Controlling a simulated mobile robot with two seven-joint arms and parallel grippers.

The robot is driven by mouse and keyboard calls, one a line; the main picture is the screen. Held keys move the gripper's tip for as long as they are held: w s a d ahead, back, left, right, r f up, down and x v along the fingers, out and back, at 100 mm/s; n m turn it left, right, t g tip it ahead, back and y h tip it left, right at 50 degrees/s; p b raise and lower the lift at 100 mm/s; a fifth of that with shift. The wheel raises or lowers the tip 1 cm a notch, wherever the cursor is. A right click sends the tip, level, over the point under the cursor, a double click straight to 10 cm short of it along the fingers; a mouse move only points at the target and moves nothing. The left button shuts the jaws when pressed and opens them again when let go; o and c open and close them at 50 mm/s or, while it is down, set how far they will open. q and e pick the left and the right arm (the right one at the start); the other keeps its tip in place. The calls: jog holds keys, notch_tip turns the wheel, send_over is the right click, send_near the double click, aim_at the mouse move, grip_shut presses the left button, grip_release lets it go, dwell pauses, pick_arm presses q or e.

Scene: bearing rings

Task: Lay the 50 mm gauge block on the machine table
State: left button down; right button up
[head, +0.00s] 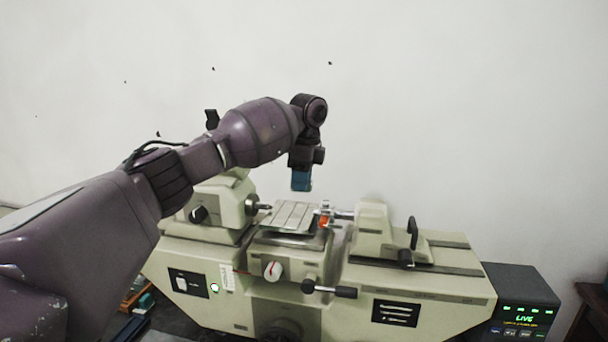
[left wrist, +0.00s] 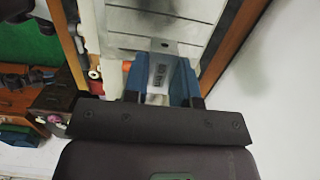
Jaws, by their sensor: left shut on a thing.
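My left gripper (head: 301,184) hangs pointing down above the machine table, its blue fingertips apart from the surface. In the left wrist view its blue fingers (left wrist: 160,82) are shut on a small silver-grey block, the gauge block (left wrist: 159,72), with dark marking on its face that is too small to read. In the head view the block is not clearly visible. The machine table (head: 291,214) is a light grey slotted plate, bare on top, in the middle of the cream machine. My right gripper is not in view.
A headstock (head: 226,205) stands left of the table and a tailstock (head: 374,228) right of it. A small orange-red part (head: 324,219) sits at the table's right edge. A lever handle (head: 330,290) sticks out in front. A display box (head: 520,300) stands at the right.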

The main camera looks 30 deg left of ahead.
aim_at(300, 214)
pick_arm(q)
jog(key=shift+s+f, duration=0.1)
jog(key=shift+f, duration=2.75)
jog(key=shift+f, duration=0.35)
jog(key=c, duration=0.8)
grip_release()
jog(key=shift+c, duration=0.2)
jog(key=shift+r, duration=0.1)
jog(key=shift+r, duration=4.15)
jog(key=shift+f, duration=0.1)
